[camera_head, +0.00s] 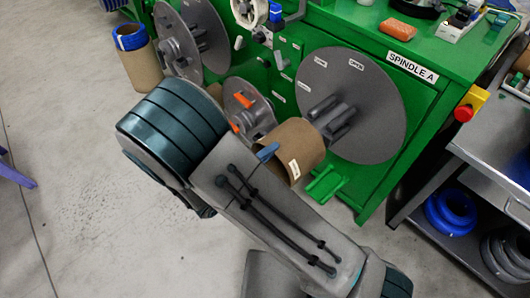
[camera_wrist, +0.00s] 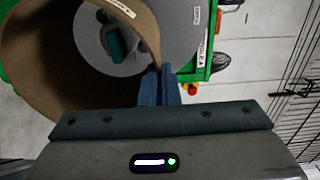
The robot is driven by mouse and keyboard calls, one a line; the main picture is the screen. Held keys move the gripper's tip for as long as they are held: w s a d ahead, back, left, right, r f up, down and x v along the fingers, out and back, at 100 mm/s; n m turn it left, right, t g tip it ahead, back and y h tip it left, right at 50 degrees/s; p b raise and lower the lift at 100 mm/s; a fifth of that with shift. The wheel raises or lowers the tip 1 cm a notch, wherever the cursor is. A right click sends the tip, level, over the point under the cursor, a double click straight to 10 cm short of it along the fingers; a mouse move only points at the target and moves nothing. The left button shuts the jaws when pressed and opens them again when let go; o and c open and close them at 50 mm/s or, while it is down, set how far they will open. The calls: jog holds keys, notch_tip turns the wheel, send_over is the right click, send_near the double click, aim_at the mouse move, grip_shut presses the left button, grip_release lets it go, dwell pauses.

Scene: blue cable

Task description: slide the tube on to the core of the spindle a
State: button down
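The brown cardboard tube (camera_head: 290,143) is held in the air in front of spindle A, whose large grey disc (camera_head: 375,100) is on the green machine beneath the "SPINDLE A" label. The spindle's core (camera_head: 330,118) sticks out from the disc towards the tube's far end. My gripper (camera_head: 267,152) is mostly hidden by my arm; one blue finger shows at the tube's near rim. In the wrist view, the blue fingers (camera_wrist: 159,86) are closed on the wall of the tube (camera_wrist: 40,60). The core (camera_wrist: 118,45) shows through the tube's opening. Whether the tube overlaps the core's tip is unclear.
A smaller grey spindle (camera_head: 247,107) with orange parts stands left of the tube. Another tube with blue cable (camera_head: 138,55) stands at the upper left. A red button (camera_head: 464,112) juts from the machine's right corner. A shelf with blue coils (camera_head: 452,210) is at right.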

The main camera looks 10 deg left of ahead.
jog(key=p, duration=0.4)
send_near(318, 127)
jog(key=shift+w+d+r, duration=0.7)
jog(key=shift+w+r, duration=0.05)
jog(key=shift+w, duration=0.3)
jog(key=shift+w+d+r, duration=0.7)
jog(key=shift+w+r, duration=0.1)
jog(key=shift+w, duration=0.2)
jog(key=shift+w+d+r, duration=0.7)
jog(key=shift+w+r, duration=0.05)
jog(key=shift+w, duration=0.3)
jog(key=shift+s+d+p, duration=0.1)
jog(key=shift+p, duration=0.35)
jog(key=shift+x, duration=1.1)
dwell(0.5)
jog(key=shift+d+r, duration=0.1)
jog(key=shift+d, duration=0.05)
dwell(0.7)
jog(key=shift+d+f, duration=0.1)
jog(key=shift+f, duration=0.45)
dwell(0.5)
